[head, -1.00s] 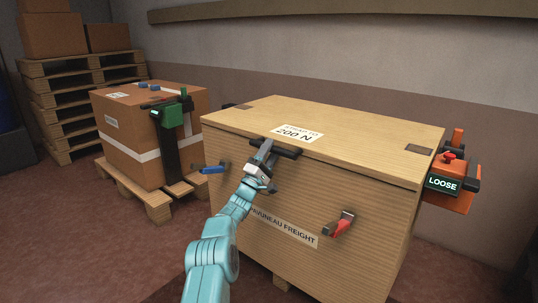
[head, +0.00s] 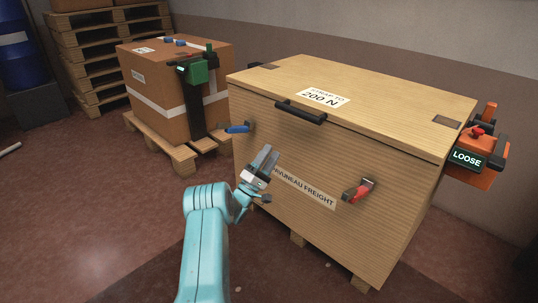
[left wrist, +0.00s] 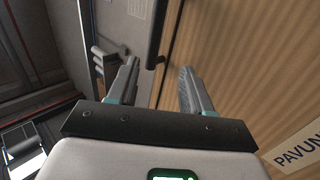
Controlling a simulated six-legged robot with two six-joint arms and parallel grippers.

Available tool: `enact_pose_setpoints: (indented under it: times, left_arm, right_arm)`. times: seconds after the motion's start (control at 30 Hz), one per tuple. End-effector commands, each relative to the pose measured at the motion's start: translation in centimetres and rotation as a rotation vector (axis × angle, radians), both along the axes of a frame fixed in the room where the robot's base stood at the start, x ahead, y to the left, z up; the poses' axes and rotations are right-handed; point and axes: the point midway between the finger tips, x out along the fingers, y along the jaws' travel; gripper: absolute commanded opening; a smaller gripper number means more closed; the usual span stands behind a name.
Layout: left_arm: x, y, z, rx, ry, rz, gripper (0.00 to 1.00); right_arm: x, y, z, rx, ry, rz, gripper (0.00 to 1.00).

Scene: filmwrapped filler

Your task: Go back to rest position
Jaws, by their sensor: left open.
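My left gripper (head: 267,160) is open and empty in front of the wooden crate's front face, below the black handle (head: 301,111) and apart from it. Its two fingers (left wrist: 158,82) show in the left wrist view with nothing between them. The wooden crate (head: 300,150) has its lid down, with a "200 N" label on top. Its front has a blue-handled latch (head: 237,128) at left and a red-handled latch (head: 359,190) at right. My right gripper is not in view.
An orange tool (head: 483,152) reading "LOOSE" is at the crate's right side. A strapped cardboard box (head: 160,95) with a green tensioner (head: 196,70) stands on a pallet at left. Stacked pallets (head: 95,62) and a blue drum (head: 18,50) are behind.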

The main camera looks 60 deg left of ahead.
Motion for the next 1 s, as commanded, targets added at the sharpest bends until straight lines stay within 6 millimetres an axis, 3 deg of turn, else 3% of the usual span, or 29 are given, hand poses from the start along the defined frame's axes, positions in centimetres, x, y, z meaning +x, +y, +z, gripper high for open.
enact_pose_setpoints:
  times: [0.53, 0.67, 0.77, 0.83, 0.9, 1.0]
  left_arm:
    - [-0.1, 0.0, -0.1, 0.000, 0.000, 0.000, 0.50]
    - [1.5, -0.8, -1.2, -0.019, 0.040, 0.025, 0.50]
    - [5.2, -3.1, -4.3, -0.057, 0.169, 0.084, 0.50]
    - [8.3, -6.1, -7.7, -0.077, 0.320, 0.123, 0.50]
    - [10.9, -10.0, -11.4, -0.075, 0.501, 0.139, 0.50]
    - [13.1, -16.5, -16.4, -0.029, 0.761, 0.113, 0.50]
  right_arm:
    - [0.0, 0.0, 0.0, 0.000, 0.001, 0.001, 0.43]
    - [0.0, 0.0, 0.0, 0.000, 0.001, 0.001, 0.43]
    - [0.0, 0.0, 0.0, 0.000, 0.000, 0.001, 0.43]
    - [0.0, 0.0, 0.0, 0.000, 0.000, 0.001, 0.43]
    - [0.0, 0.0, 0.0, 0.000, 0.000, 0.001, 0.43]
    - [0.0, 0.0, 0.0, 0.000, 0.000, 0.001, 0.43]
